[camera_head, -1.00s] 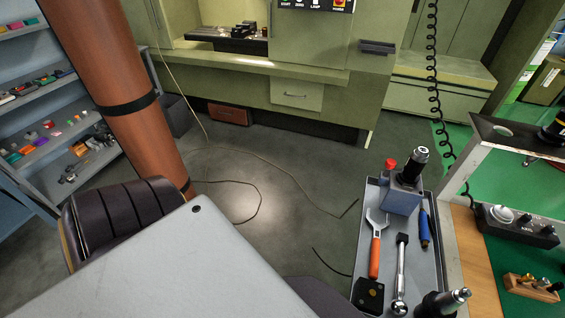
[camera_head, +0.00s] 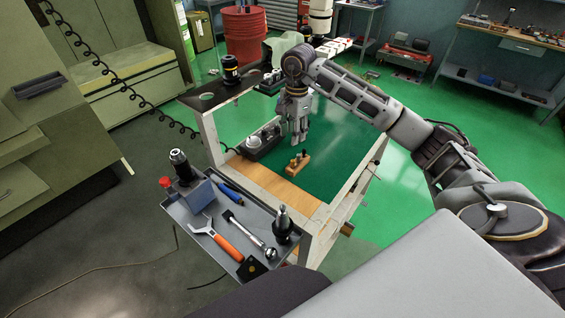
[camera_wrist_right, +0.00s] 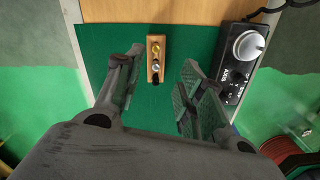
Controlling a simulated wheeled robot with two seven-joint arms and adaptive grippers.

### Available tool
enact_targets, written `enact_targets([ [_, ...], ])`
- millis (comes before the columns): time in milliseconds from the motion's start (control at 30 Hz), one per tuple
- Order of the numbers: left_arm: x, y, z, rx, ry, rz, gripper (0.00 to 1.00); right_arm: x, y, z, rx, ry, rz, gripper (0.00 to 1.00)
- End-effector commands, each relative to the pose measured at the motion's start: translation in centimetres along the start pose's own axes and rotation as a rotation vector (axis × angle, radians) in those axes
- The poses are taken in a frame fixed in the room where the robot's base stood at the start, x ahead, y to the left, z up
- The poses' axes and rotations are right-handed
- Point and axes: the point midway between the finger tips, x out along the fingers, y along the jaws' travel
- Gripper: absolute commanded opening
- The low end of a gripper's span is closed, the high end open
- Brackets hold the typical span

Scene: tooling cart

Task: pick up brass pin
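A small wooden block (camera_head: 297,167) stands on the green mat of the cart, holding a few upright pins. The brass pin (camera_wrist_right: 156,45) shows as a yellow knob at the block's top end in the right wrist view, above a silver pin (camera_wrist_right: 156,66) and a dark one (camera_wrist_right: 155,80). In the head view the brass pin (camera_head: 304,154) is small. My right gripper (camera_head: 298,138) points down over the mat behind the block, apart from it. In the wrist view its fingers (camera_wrist_right: 163,70) are spread and empty, with the block beyond them. My left gripper is out of view.
A control box (camera_head: 262,138) with a knob sits beside the block. A grey tray (camera_head: 187,218) with a wrench and other tools hangs at the cart's near left. A raised shelf (camera_head: 212,97) stands at the back left. The mat right of the block is clear.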

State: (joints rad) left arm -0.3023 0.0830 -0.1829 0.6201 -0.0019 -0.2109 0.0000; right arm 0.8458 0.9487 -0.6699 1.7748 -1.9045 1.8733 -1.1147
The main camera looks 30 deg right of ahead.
Motion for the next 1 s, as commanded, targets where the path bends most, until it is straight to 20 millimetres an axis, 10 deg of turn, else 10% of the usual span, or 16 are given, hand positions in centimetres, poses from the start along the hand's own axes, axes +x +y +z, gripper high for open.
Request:
enact_targets([
  [567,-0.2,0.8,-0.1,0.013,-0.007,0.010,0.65,0.2,0.6,0.2,-0.005,0.030,0.019,0.39],
  [1000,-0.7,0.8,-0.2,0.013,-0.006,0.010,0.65,4.3,0.7,0.1,-0.004,0.029,0.021,0.39],
])
